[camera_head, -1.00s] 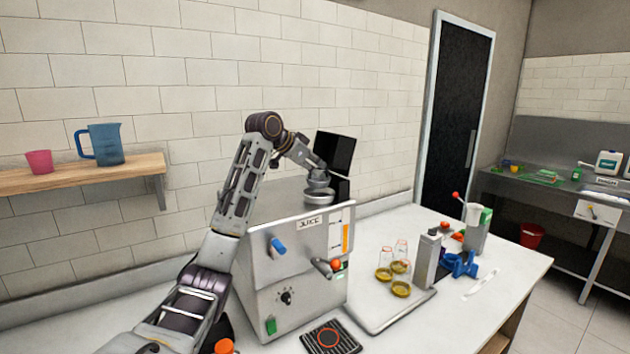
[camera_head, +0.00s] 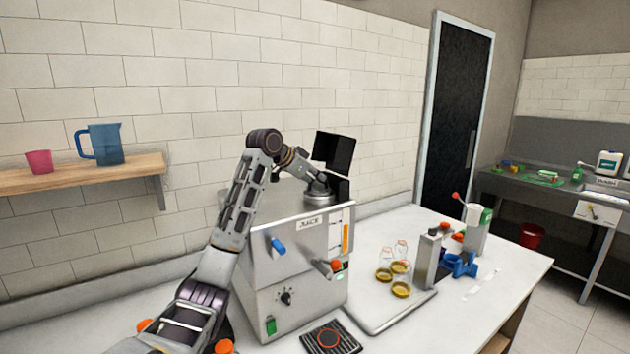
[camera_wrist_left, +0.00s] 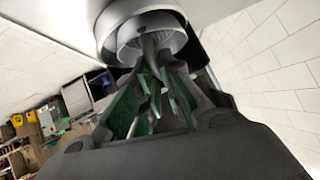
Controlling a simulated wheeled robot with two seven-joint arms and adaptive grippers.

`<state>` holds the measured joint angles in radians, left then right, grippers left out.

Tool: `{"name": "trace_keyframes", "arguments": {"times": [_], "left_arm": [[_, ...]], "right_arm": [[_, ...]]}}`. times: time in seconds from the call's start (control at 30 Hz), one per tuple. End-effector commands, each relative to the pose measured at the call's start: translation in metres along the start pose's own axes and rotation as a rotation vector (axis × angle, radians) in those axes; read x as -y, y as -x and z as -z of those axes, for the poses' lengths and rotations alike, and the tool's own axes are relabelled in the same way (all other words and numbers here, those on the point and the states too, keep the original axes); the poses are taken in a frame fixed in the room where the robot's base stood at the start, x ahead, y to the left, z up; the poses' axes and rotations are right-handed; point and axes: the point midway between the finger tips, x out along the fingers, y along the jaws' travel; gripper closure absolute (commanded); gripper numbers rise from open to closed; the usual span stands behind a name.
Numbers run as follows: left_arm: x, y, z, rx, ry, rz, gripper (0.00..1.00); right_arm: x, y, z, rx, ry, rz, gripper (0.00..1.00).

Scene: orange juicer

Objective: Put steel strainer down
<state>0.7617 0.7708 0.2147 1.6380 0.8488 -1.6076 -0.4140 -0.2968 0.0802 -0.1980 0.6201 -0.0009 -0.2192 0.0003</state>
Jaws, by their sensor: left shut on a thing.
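The steel strainer (camera_head: 318,192) is a small round grey metal piece at the top of the silver juicer (camera_head: 283,225), near its right end. My left gripper (camera_head: 312,178) reaches down to it from the left and is shut on it. In the left wrist view the round metal rim of the strainer (camera_wrist_left: 150,32) fills the top middle, with the dark and green fingers of my left gripper (camera_wrist_left: 150,75) closed against it. I cannot tell whether the strainer rests on the juicer or hangs just above it. My right gripper is out of view.
A black panel (camera_head: 333,152) rises behind the strainer, close to the gripper. The tray (camera_head: 385,318) with glasses (camera_head: 401,268) stands right of the juicer. A shelf (camera_head: 82,175) holds a blue jug (camera_head: 106,143) and pink cup (camera_head: 40,162).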

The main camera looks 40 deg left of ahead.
Motion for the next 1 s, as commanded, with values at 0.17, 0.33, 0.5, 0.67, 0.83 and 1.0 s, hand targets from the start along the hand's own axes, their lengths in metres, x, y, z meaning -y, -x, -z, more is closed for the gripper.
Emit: {"name": "trace_keyframes", "arguments": {"times": [0.17, 0.33, 0.5, 0.67, 0.83, 1.0], "left_arm": [[-0.001, -0.002, -0.003, 0.005, 0.0, -0.002, 1.0], [-0.001, -0.003, -0.003, 0.007, 0.0, -0.003, 0.81], [-0.001, -0.002, -0.002, 0.005, 0.0, -0.002, 0.69], [-0.001, -0.002, -0.002, 0.004, 0.0, -0.001, 0.69], [0.0, 0.001, -0.002, 0.003, 0.0, -0.001, 0.69], [0.0, 0.01, -0.002, 0.002, 0.0, 0.0, 0.69]], "right_arm": [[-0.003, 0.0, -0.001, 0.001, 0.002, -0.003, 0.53], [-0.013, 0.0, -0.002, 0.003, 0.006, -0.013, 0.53], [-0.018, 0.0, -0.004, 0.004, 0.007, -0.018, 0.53], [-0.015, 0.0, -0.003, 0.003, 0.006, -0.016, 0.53], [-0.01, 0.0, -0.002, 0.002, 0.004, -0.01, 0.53], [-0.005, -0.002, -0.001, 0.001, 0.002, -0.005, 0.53]]}}
